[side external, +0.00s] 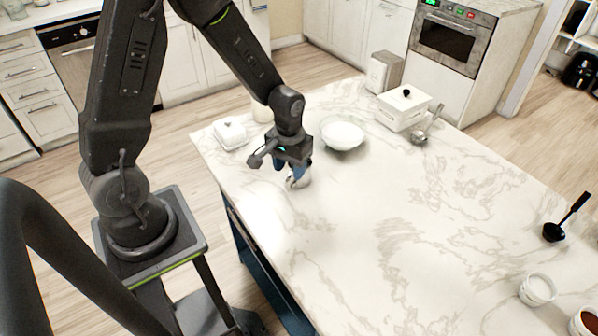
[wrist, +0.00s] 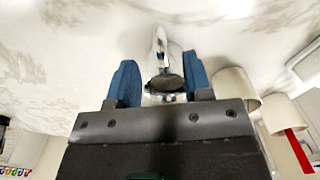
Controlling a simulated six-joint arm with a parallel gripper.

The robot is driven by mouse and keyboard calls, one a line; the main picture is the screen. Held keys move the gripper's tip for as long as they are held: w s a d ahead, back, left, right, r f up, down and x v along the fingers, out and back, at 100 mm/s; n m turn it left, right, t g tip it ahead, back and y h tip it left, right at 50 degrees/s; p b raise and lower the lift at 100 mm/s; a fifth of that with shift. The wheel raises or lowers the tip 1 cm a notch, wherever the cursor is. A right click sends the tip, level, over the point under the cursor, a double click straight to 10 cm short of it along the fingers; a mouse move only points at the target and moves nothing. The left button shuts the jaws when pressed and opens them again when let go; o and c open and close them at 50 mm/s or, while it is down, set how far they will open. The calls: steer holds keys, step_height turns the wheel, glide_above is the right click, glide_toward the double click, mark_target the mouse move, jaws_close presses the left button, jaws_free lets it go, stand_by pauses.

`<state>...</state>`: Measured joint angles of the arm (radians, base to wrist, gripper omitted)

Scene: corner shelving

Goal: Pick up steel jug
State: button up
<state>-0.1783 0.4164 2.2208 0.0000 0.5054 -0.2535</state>
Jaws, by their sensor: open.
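The steel jug (side external: 299,181) is small and shiny and stands on the marble worktop near its left edge. In the side view my gripper (side external: 291,168) is right above and around it and hides much of it. In the wrist view the jug (wrist: 160,52) lies between the two blue fingers of my gripper (wrist: 160,72), with its dark opening toward the gripper body. The fingers are apart, with a visible gap on each side of the jug. The lower part of the jug is hidden behind the gripper body.
A white bowl (side external: 342,135) stands close behind the gripper on the right. A white lidded dish (side external: 230,133) is to the left. A white lidded box (side external: 403,109) and a metal ladle (side external: 427,124) are farther back. The worktop's middle (side external: 400,220) is clear.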

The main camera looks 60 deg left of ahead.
mark_target(290, 175)
steer(key=shift+a+f, duration=0.1)
steer(key=shift+f, duration=2.6)
steer(key=shift+c, duration=0.3)
jaws_close()
